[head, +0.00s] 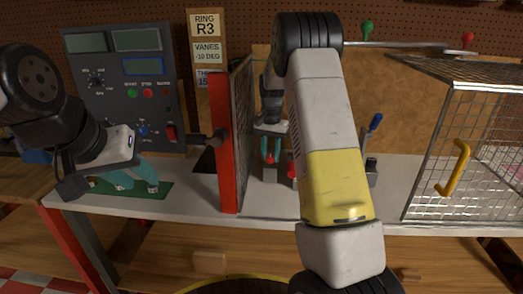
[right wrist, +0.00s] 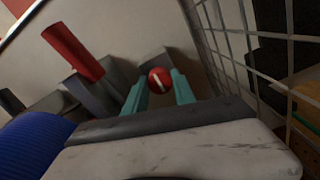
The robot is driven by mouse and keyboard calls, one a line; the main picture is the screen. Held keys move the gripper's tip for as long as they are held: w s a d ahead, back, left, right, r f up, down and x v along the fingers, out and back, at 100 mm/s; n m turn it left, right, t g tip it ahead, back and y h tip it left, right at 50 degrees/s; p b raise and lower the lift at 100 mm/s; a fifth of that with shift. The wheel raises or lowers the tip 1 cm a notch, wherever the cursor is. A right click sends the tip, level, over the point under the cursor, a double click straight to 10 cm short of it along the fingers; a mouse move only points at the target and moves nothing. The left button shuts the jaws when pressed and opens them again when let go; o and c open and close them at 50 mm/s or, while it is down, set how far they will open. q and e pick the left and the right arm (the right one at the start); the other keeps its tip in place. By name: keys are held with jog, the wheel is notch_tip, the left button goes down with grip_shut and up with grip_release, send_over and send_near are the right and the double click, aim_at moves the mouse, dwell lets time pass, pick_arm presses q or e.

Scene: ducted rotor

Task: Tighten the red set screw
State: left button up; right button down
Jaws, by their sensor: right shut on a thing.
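The red set screw (right wrist: 159,80), a round red head with a pale slot, sits between the teal fingertips of my right gripper (right wrist: 160,88) in the right wrist view. The fingers are shut on it, beside a grey block (right wrist: 170,62). In the head view the red screw head (head: 270,160) shows below the fingers of my right gripper (head: 270,150), behind the red-edged mesh panel, partly hidden by my arm. My left gripper (head: 135,183) hangs at the left over a green mat (head: 155,191), its teal fingers apart and empty.
A mesh panel with a red edge (head: 228,150) stands between my two grippers. A wire cage (head: 490,115) with a yellow handle (head: 455,168) stands at the right. A blue-handled tool (head: 376,122) stands near it. A control panel (head: 125,60) is behind my left arm.

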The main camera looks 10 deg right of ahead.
aim_at(271, 155)
dwell(0.4)
jog(key=c, duration=1)
grip_release()
jog(key=shift+c, duration=0.2)
jog(key=shift+r, duration=3.9)
jog(key=shift+r, duration=0.1)
jog(key=s+a+r+n+t+y, duration=0.1)
jog(key=s+r+n+t, duration=0.1)
jog(key=s+r, duration=0.5)
jog(key=s+a+r+n+t+y, duration=0.1)
jog(key=s+r, duration=0.4)
jog(key=s, duration=0.5)
jog(key=s+a+f+n+t, duration=0.1)
jog(key=s+n, duration=0.1)
jog(key=s, duration=0.6)
jog(key=s+a+n+t, duration=0.1)
jog(key=s+n+t, duration=0.1)
jog(key=s, duration=0.6)
jog(key=shift+s+a+f, duration=0.2)
jog(key=shift+a+f, duration=0.15)
